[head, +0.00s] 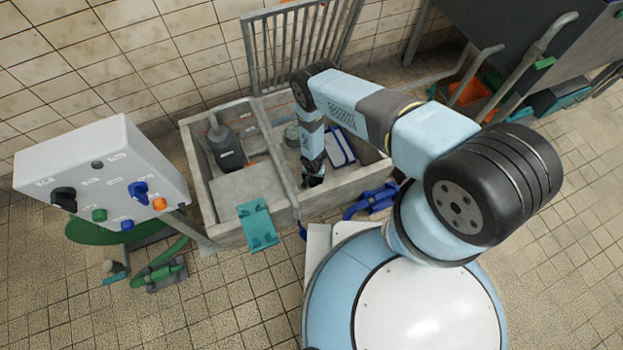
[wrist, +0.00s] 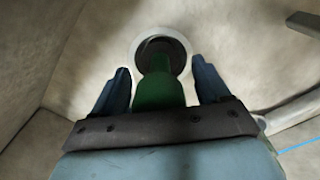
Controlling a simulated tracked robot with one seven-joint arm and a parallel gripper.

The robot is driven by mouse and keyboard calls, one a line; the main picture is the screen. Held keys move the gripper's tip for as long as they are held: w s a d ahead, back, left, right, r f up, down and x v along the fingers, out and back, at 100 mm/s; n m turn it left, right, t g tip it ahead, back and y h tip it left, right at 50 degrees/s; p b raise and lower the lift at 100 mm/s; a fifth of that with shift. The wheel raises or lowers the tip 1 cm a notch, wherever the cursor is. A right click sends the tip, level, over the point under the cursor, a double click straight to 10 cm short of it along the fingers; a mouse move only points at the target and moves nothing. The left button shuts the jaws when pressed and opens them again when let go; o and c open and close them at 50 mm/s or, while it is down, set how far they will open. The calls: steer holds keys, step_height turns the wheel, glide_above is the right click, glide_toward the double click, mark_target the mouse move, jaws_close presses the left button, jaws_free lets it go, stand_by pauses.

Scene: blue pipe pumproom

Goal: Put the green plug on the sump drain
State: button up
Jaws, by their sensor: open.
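The green plug (wrist: 157,92) is between the two fingers of my gripper (wrist: 160,68) in the wrist view. The fingers are open, with a gap visible on both sides of the plug. The sump drain (wrist: 178,48), a dark round opening with a pale ring, lies just beyond the plug. The plug's narrow far end overlaps the drain's near edge in the picture. I cannot tell whether it touches or is seated. In the head view my gripper (head: 314,178) reaches down into the concrete sump; the plug and drain are hidden there.
The sump's concrete rim (head: 345,203) and a dividing wall with a pipe (head: 283,165) surround my arm. A dark grey pump (head: 227,148) is in the left compartment. A blue-and-white object (head: 341,147) lies right of my gripper. A metal grating (head: 295,45) stands behind.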

steer(key=shift+r, duration=0.2)
step_height(320, 180, up, 13)
steer(key=shift+r, duration=0.15)
stand_by(0.5)
stand_by(0.5)
